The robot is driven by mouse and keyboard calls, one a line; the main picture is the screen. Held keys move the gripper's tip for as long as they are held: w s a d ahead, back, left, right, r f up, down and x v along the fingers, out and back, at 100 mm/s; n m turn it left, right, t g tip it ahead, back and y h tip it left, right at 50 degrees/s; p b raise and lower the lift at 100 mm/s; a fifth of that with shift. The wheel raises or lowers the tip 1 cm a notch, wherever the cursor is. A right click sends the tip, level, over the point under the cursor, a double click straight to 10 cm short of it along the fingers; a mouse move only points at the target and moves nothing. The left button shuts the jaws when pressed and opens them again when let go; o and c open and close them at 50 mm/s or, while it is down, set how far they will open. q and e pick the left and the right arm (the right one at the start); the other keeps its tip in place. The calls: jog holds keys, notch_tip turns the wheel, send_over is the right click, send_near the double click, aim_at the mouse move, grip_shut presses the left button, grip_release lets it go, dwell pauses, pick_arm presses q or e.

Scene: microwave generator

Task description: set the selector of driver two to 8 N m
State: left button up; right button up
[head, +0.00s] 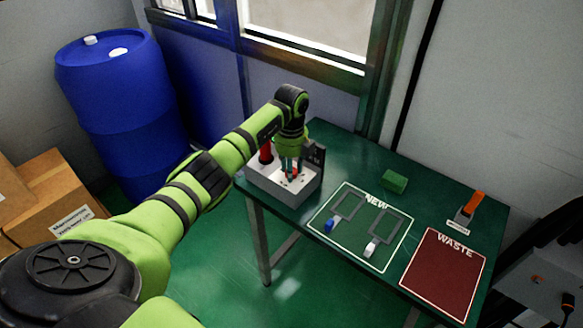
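A pale box-like stand (268,183) sits at the left end of the green table. A red upright tool body (266,152) rises from its back left. My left gripper (290,173) points down over the stand, right of that red body. Small red-orange parts show around its fingertips. I cannot tell whether the fingers touch or grip anything. A dark upright plate (319,157) stands at the stand's right back. The torque selector, its scale and any driver numbers are too small or hidden to read. My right gripper is out of view.
A green block (394,181), an orange-handled item (473,205) and a red WASTE area (443,275) lie right. A blue drum (120,100) and cardboard boxes stand left.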

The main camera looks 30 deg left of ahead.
pick_arm(q)
jog(key=shift+f+m, duration=0.1)
jog(key=shift+m, duration=0.3)
jog(key=m+b, duration=0.2)
jog(key=m, duration=0.2)
jog(key=shift+f+m+b, duration=0.1)
jog(key=shift+m+b, duration=0.2)
jog(key=shift+b, duration=0.1)
jog(key=m+b, duration=0.2)
jog(key=m, duration=0.4)
jog(key=shift+s+b, duration=0.1)
jog(key=shift+b, duration=0.3)
jog(key=m+b, duration=0.2)
jog(key=m, duration=0.4)
jog(key=shift+m, duration=0.3)
jog(key=m+b, duration=0.1)
jog(key=m, duration=0.4)
jog(key=shift+a+m, duration=0.1)
jog(key=shift+m, duration=0.2)
jog(key=o, duration=1.1)
